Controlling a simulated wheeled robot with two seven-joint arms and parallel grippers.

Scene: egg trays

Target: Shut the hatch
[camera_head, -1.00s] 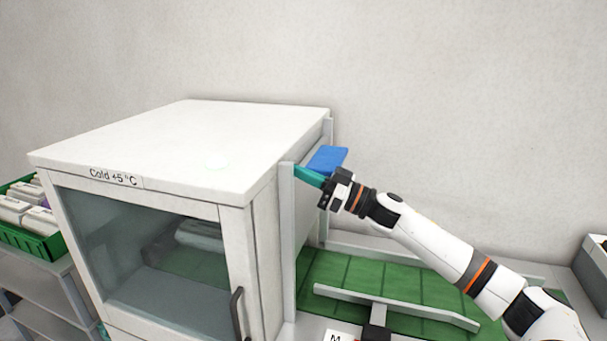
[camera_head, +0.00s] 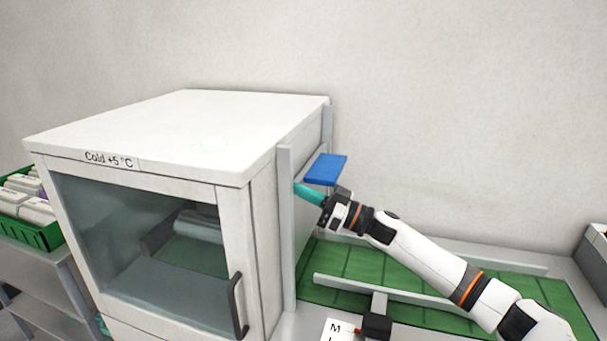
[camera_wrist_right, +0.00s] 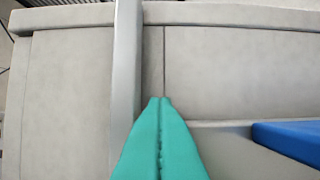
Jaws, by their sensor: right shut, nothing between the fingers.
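The white cold cabinet (camera_head: 190,125) stands at left. On its right side a grey hatch panel (camera_head: 308,222) sits between two upright rails, with a blue plate (camera_head: 326,170) sticking out near its top. My right gripper (camera_head: 297,187) reaches in from the right, its teal fingers shut and empty, tips at the cabinet side beside the blue plate. In the right wrist view the fingers (camera_wrist_right: 160,100) point at the grey side wall, near an upright rail (camera_wrist_right: 125,80); the blue plate (camera_wrist_right: 290,143) is at right. Contact cannot be told. My left gripper is not in view.
A green mat (camera_head: 440,285) with grey bars lies right of the cabinet under my right arm. The glass front door (camera_head: 150,240) with a dark handle (camera_head: 236,305) is shut. A green crate (camera_head: 38,235) stands at left, and a dark box (camera_head: 594,255) at the right edge.

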